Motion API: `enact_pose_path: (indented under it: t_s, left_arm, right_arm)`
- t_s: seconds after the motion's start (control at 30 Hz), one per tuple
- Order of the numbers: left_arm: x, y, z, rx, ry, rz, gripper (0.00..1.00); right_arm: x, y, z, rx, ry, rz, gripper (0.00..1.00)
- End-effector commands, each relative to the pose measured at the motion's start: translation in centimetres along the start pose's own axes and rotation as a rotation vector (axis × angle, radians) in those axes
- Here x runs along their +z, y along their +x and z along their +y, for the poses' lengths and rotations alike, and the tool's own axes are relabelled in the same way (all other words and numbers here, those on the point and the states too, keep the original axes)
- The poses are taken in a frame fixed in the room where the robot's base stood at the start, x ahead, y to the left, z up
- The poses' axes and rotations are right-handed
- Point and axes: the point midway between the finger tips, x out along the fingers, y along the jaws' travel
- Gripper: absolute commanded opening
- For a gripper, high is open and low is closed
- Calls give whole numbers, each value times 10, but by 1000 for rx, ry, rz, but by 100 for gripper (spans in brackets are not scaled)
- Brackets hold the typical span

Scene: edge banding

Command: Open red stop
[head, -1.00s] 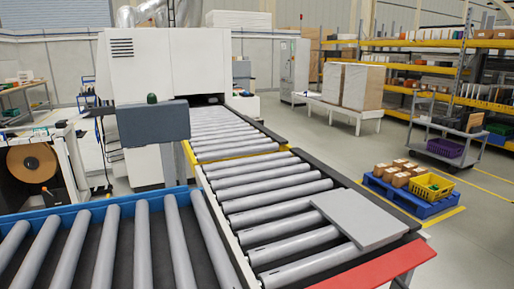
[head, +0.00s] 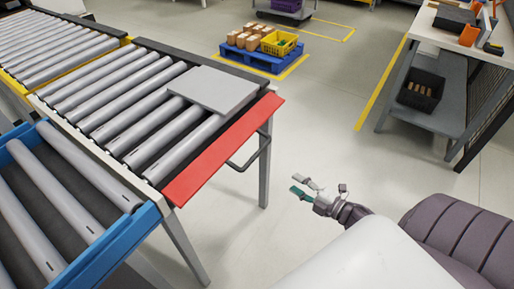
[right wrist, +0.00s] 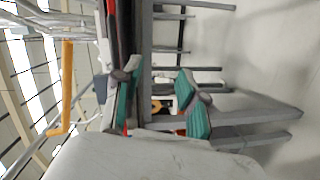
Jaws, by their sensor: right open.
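The red stop (head: 222,151) is a flat red bar along the near end of the roller conveyor (head: 152,165). It lies flat and slopes slightly outward at the conveyor's end. A grey square panel (head: 213,90) lies on the rollers just behind it. My right gripper (head: 308,189), with green finger pads, is out over the floor, to the right of the red stop and apart from it. In the right wrist view my right gripper (right wrist: 158,92) shows its two green fingers spread with nothing between them. My left gripper is not in view.
A dark handle-like loop (head: 251,155) sits under the stop beside the conveyor's leg. The blue roller conveyor (head: 75,262) is at the lower left. A workbench (head: 440,85) stands at the right. The floor between is clear.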

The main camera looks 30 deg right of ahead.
Motion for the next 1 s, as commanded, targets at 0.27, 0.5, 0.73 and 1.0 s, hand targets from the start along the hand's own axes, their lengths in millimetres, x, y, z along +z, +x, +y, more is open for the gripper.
enact_pose_path:
  t_s: [0.27, 0.5, 0.73, 1.0]
  left_arm:
    - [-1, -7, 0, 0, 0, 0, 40]
    - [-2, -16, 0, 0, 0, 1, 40]
    - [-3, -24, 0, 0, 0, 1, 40]
    - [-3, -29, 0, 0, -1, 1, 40]
  right_arm:
    - [-31, 3, 71, 73, -251, 170, 41]
    - [-38, 41, 76, 76, -247, 169, 41]
    - [-47, 90, 77, 75, -244, 168, 41]
    - [-52, 127, 77, 73, -243, 166, 41]
